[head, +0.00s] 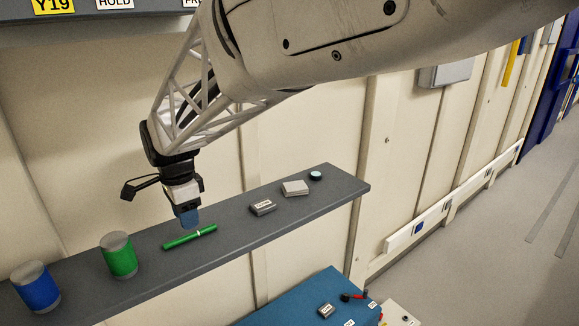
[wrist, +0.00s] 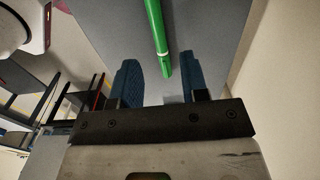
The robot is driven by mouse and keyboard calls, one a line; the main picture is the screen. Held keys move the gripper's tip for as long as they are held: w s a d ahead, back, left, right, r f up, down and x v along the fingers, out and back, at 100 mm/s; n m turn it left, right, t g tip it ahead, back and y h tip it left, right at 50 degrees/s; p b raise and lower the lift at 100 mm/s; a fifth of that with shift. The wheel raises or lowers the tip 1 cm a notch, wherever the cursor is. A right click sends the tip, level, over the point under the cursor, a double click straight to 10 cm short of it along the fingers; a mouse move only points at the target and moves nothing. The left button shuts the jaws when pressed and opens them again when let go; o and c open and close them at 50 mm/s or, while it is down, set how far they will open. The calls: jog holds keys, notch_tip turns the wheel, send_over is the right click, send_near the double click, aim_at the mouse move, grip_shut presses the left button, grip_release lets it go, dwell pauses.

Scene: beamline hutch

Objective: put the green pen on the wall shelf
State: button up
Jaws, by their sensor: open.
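The green pen (head: 190,237) lies on the grey wall shelf (head: 235,226), between a green can and a small labelled box. A pale band crosses it. In the wrist view the pen (wrist: 157,32) runs from the top edge down to between the fingertips. My gripper (head: 188,222) is just above the shelf, very close to the pen. Its blue-padded fingers also show in the wrist view (wrist: 159,66), apart, one to each side of the pen's near end, with nothing gripped. I cannot tell whether a finger touches the pen.
A green can (head: 118,255) and a blue can (head: 36,287) stand left on the shelf. Small boxes (head: 263,208) (head: 295,188) and a round dark item (head: 316,175) sit to the right. A labelled ledge (head: 100,14) hangs above. A blue surface (head: 300,304) is below.

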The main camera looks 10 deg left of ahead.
aim_at(194, 234)
notch_tip(194, 234, up, 7)
jog(key=shift+r, duration=0.2)
dwell(0.7)
jog(key=s+d+n+t, duration=0.15)
jog(key=d+n, duration=0.25)
jog(key=d, duration=2.5)
jog(key=s+d+f+n, duration=0.2)
jog(key=s+d+f, duration=0.1)
jog(key=s+d, duration=0.5)
jog(key=s+d+f+n+t, duration=0.1)
jog(key=s+d+f, duration=0.3)
jog(key=s+d, duration=0.4)
jog(key=d+n, duration=0.1)
jog(key=d, duration=0.3)
jog(key=shift+d+n, duration=0.3)
